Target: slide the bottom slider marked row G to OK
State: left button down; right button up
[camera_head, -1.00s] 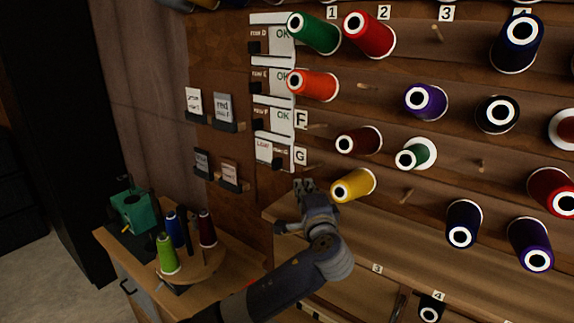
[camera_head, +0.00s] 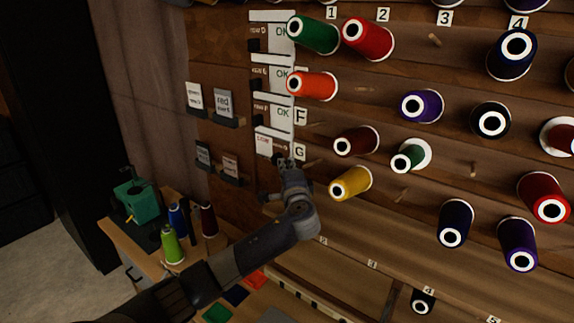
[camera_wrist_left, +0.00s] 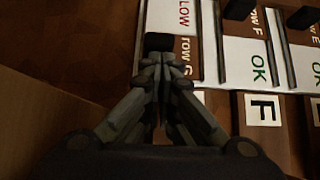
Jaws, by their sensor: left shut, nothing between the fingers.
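The row G slider (camera_head: 264,146) is the lowest of the white plates on the wall and shows a red LOW. In the left wrist view, its LOW plate (camera_wrist_left: 184,18) sits above the words row G. Its black knob (camera_wrist_left: 158,42) is just beyond my left gripper (camera_wrist_left: 160,66), whose fingers are shut with nothing between them. Whether the fingertips touch the knob is not clear. In the head view, my left gripper (camera_head: 284,162) is at the right end of the row G plate and partly hides the knob. My right gripper is not in view.
The row F slider (camera_head: 276,112) above shows a green OK. Thread spools stick out to the right, the yellow one (camera_head: 350,183) closest to my gripper. Small card holders (camera_head: 230,168) are to the left. A bench with a green device (camera_head: 134,203) is lower left.

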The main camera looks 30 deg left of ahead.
pick_arm(q)
jog(key=a, duration=0.2)
jog(key=a+b, duration=0.1)
jog(key=a, duration=0.2)
jog(key=a+b, duration=0.1)
jog(key=a, duration=0.1)
jog(key=shift+w+a, duration=0.25)
jog(key=shift+a, duration=0.05)
